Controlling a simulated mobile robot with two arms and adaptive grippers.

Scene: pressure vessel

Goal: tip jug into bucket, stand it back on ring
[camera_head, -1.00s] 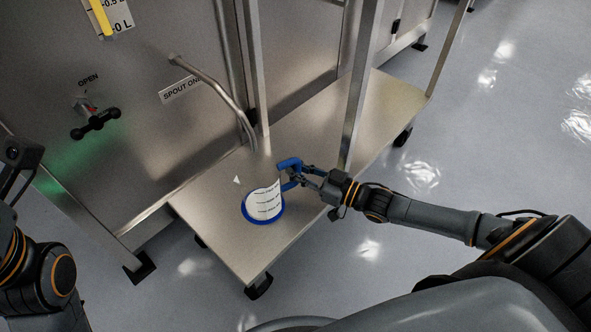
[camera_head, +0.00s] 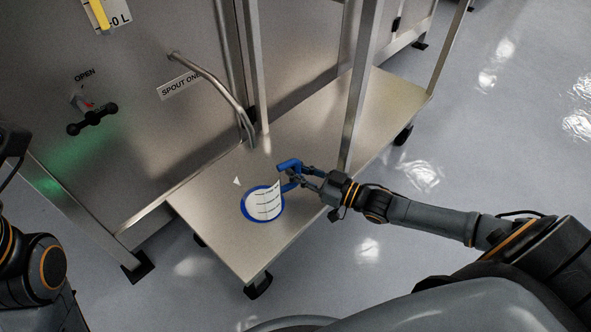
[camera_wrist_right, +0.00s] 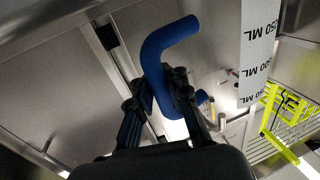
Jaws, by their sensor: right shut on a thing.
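The jug's blue handle (camera_head: 288,166) and its white label with dark marks (camera_head: 265,204) show above the low metal shelf. The rest of the jug's body is hard to make out. My right gripper (camera_head: 296,180) is shut on the handle, to the right of the label. In the right wrist view the handle (camera_wrist_right: 160,60) passes between the fingers, with the label (camera_wrist_right: 256,55) at upper right. A blue ring (camera_head: 246,208) shows around the label on the shelf; I cannot tell whether the jug touches it. No bucket is recognisable.
The bare metal shelf (camera_head: 240,245) has upright posts (camera_head: 360,95) behind the jug. A curved spout pipe (camera_head: 215,85) reaches down behind it from the vessel wall. A black valve handle (camera_head: 92,122) is at left. A yellow wire rack (camera_wrist_right: 285,125) shows in the right wrist view.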

